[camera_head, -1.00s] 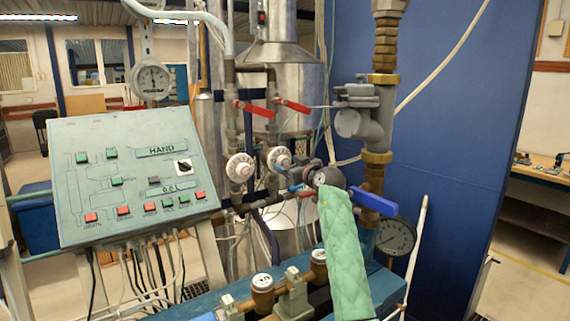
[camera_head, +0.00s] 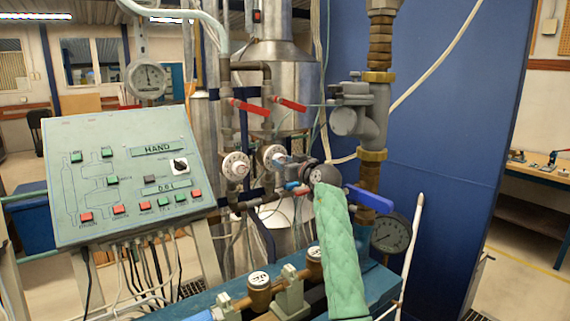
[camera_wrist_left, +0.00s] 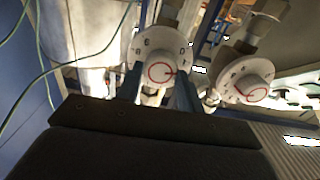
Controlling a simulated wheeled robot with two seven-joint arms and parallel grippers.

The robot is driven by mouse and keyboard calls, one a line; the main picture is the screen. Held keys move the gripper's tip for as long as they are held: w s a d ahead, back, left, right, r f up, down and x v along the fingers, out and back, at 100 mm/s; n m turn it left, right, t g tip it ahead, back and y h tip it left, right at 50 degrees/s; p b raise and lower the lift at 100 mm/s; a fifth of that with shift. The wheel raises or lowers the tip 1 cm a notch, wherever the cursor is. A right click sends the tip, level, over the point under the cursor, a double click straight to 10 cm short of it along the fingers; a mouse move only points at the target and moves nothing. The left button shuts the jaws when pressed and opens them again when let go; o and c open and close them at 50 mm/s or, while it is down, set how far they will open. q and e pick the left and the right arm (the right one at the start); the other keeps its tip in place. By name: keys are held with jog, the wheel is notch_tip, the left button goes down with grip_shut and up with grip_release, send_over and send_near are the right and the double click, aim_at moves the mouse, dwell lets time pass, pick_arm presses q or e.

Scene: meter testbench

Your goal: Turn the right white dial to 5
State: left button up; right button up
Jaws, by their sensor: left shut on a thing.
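The right white dial (camera_head: 269,155) is on a vertical pipe, next to the left white dial (camera_head: 236,166). My left gripper (camera_head: 283,163), on the arm with the green quilted sleeve, is at the right dial and partly covers its right side. In the left wrist view, the two fingers of my left gripper (camera_wrist_left: 160,88) sit on either side of the knob of the right dial (camera_wrist_left: 158,45), shut on it. A red line marks the knob's face. The left dial (camera_wrist_left: 247,80) shows beside it, untouched. I cannot read the number set. My right gripper is not in view.
Two red valve levers (camera_head: 249,107) are above the dials. A blue lever (camera_head: 370,199) and a pressure gauge (camera_head: 391,233) are right of my gripper. A sloped control panel (camera_head: 120,180) stands at left. Brass fittings (camera_head: 259,290) are below.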

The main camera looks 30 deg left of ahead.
pick_arm(q)
jog(key=m+p, duration=0.2)
jog(key=m, duration=0.7)
jog(key=shift+r+p, duration=0.15)
jog(key=shift+p, duration=0.15)
jog(key=m+p, duration=0.5)
jog(key=m, duration=0.2)
jog(key=shift+w, duration=0.1)
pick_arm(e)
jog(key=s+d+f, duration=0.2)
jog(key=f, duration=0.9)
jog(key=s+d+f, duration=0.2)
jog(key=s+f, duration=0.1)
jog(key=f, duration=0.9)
pick_arm(q)
jog(key=m+p, duration=0.4)
jog(key=shift+m, duration=0.3)
jog(key=shift+d+m+p, duration=0.1)
jog(key=shift+m+p, duration=0.85)
jog(key=shift+m, duration=0.15)
jog(key=shift+f+m, duration=0.3)
jog(key=shift+m, duration=0.1)
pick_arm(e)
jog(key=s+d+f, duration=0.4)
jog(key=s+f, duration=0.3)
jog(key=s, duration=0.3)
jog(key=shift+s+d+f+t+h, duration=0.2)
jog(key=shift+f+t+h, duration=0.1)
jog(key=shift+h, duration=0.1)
